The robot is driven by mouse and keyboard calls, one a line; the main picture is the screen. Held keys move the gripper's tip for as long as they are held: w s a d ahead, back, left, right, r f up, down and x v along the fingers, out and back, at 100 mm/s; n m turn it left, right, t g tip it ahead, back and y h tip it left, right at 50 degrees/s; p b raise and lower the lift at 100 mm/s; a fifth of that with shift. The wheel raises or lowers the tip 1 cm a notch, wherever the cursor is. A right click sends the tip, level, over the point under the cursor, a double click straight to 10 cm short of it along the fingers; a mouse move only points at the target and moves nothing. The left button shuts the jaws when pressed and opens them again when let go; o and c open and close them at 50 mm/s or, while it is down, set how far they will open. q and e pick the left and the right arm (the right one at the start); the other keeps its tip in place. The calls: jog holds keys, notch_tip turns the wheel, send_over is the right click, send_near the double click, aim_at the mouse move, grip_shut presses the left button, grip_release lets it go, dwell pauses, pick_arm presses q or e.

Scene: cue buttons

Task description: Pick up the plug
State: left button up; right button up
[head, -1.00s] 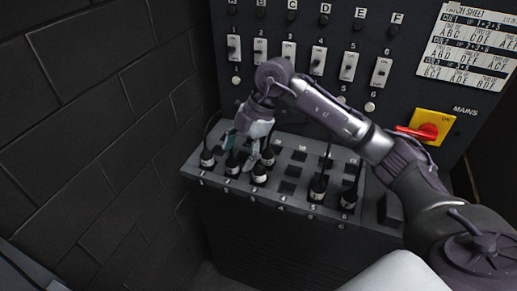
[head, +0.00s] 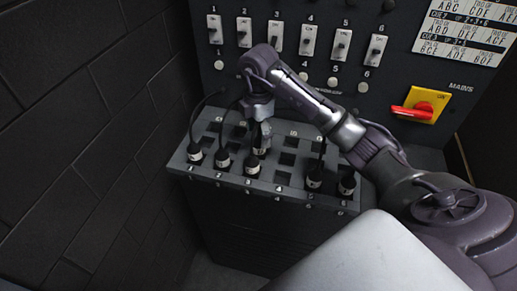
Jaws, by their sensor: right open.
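My right gripper (head: 261,143) comes in from the right and points down just above and behind plug three. It is open, and one finger hides part of that plug's upper end. Whether the fingers touch or straddle the plug cannot be told. My left gripper is not in view.
The socket panel (head: 290,197) has several empty square sockets. Behind it rises a black board with white switches (head: 309,41), round buttons and a red mains switch (head: 413,112) on yellow. A brick wall (head: 90,130) stands close on the left.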

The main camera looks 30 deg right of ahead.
aim_at(259, 142)
notch_tip(259, 142, down, 4)
jog(key=shift+d+r+p, duration=0.15)
jog(key=shift+r+p, duration=0.05)
jog(key=shift+p, duration=0.55)
jog(key=shift+f, duration=0.35)
jog(key=c, duration=1.3)
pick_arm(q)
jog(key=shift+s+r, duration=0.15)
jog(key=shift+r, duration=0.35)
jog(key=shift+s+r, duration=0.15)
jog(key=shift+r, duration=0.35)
